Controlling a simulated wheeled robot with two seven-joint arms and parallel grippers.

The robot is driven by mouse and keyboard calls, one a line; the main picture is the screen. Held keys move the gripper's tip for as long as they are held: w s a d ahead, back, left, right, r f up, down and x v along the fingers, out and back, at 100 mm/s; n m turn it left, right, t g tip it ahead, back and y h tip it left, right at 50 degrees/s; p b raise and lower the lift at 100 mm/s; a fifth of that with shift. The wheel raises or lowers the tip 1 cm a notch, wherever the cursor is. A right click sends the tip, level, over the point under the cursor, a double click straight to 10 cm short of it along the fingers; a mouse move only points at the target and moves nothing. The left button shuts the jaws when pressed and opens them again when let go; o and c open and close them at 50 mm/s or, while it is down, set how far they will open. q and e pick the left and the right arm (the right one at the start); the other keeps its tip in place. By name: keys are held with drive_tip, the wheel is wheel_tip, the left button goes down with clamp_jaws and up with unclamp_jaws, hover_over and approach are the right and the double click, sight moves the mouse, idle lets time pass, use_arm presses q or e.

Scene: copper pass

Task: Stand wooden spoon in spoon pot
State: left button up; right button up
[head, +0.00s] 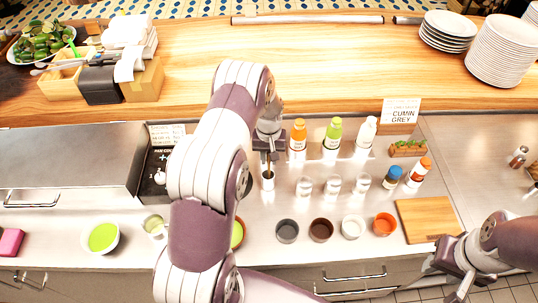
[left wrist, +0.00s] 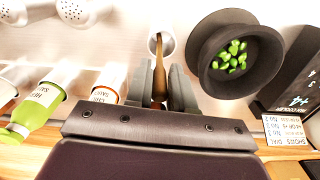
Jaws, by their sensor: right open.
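The brown wooden spoon (head: 269,167) is upright, its lower end at the mouth of the white spoon pot (head: 268,183) on the steel counter. In the left wrist view, the spoon (left wrist: 159,75) runs between my left fingers towards the round pot (left wrist: 161,43). My left gripper (head: 268,152) is above the pot and appears shut on the spoon. Whether the spoon touches the pot's bottom is hidden. My right gripper (head: 455,270) is open and empty at the lower right, below the cutting board.
Small bowls (head: 321,230) line the front. A dark bowl of green pieces (left wrist: 237,75) is close by. A cutting board (head: 430,219) lies at right.

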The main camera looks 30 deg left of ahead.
use_arm(q)
drive_tip(key=shift+o, duration=0.9)
drive_tip(key=shift+s+r, duration=0.2)
drive_tip(key=shift+s, duration=0.25)
drive_tip(key=shift+w, duration=0.15)
drive_tip(key=r+b, duration=0.2)
drive_tip(key=r, duration=0.1)
drive_tip(key=r+b, duration=0.1)
drive_tip(key=shift+w+r, duration=0.15)
drive_tip(key=shift+w, duration=0.15)
wheel_tip(320, 180, up, 7)
drive_tip(key=b, duration=0.2)
drive_tip(key=s+d+r+m+t, duration=0.1)
drive_tip(key=s+d+m, duration=0.2)
drive_tip(key=s+d, duration=0.55)
drive_tip(key=s+d+r+m, duration=0.1)
drive_tip(key=s+d+m, duration=0.25)
drive_tip(key=s, duration=0.95)
wheel_tip(320, 180, down, 10)
drive_tip(key=w+b, duration=0.1)
drive_tip(key=b, duration=0.8)
drive_tip(key=shift+n, duration=0.45)
use_arm(e)
wheel_tip(320, 180, down, 14)
drive_tip(key=shift+s+f, duration=0.15)
drive_tip(key=shift+s, duration=0.1)
